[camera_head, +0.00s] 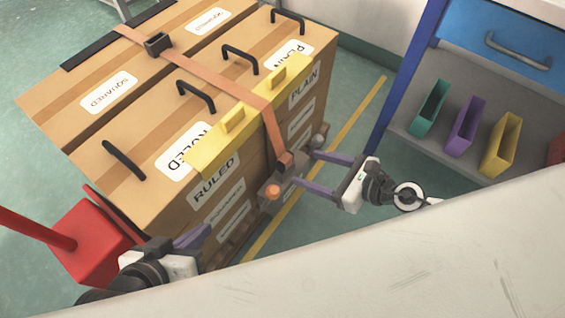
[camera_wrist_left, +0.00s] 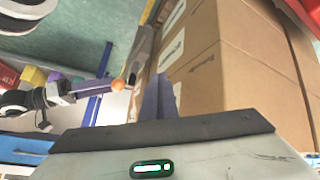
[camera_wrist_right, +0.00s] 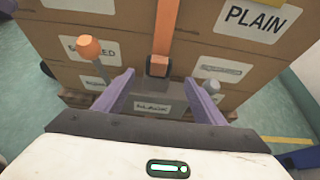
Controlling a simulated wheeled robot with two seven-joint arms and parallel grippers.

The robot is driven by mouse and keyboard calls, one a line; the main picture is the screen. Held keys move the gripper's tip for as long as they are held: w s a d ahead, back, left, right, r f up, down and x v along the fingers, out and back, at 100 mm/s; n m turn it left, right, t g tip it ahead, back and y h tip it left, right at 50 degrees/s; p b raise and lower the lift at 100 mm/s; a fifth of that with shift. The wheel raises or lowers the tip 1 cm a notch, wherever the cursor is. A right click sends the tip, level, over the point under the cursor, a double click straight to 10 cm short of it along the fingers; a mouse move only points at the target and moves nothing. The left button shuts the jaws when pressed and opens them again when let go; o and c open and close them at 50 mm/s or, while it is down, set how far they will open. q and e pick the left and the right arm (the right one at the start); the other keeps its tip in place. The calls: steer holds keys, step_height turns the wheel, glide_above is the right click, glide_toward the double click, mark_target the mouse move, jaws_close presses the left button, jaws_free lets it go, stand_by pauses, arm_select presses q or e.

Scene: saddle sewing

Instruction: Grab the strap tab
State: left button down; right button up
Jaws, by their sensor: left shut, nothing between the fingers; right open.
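The orange strap (camera_head: 255,90) runs over the big carton stack and down its near side. Its dark strap tab (camera_head: 285,162) hangs at the lower end, just above a grey box with an orange-knobbed lever (camera_head: 273,191). In the right wrist view the tab (camera_wrist_right: 158,66) lies between and slightly beyond the fingertips, and the grey box (camera_wrist_right: 155,98) reads "SLACK". My right gripper (camera_head: 304,168) is open, with its purple fingers apart on either side of the tab and nothing gripped. My left gripper (camera_head: 205,232) is shut and empty near the stack's lower left; its fingers (camera_wrist_left: 159,80) are together.
A yellow edge guard (camera_head: 240,118) sits under the strap on the carton's top edge. A black buckle (camera_head: 158,44) is on top. A red object (camera_head: 95,245) stands left of the stack. A shelf at right holds teal, purple and yellow bins (camera_head: 500,143). A pale surface (camera_head: 400,250) fills the foreground.

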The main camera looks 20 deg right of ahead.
mark_target(289, 161)
steer(key=x, duration=0.4)
steer(key=shift+w+a+r, duration=0.1)
steer(key=shift+a+r, duration=0.05)
steer(key=x, duration=0.4)
steer(key=shift+w+a+r+b, duration=0.15)
steer(key=shift+w+a+b, duration=0.1)
steer(key=shift+b, duration=0.15)
steer(key=shift+w+a, duration=0.2)
steer(key=c, duration=1.2)
arm_select(q)
steer(key=shift+w+d+r+h, duration=0.1)
steer(key=shift+d+r+h, duration=0.2)
steer(key=shift+r, duration=0.1)
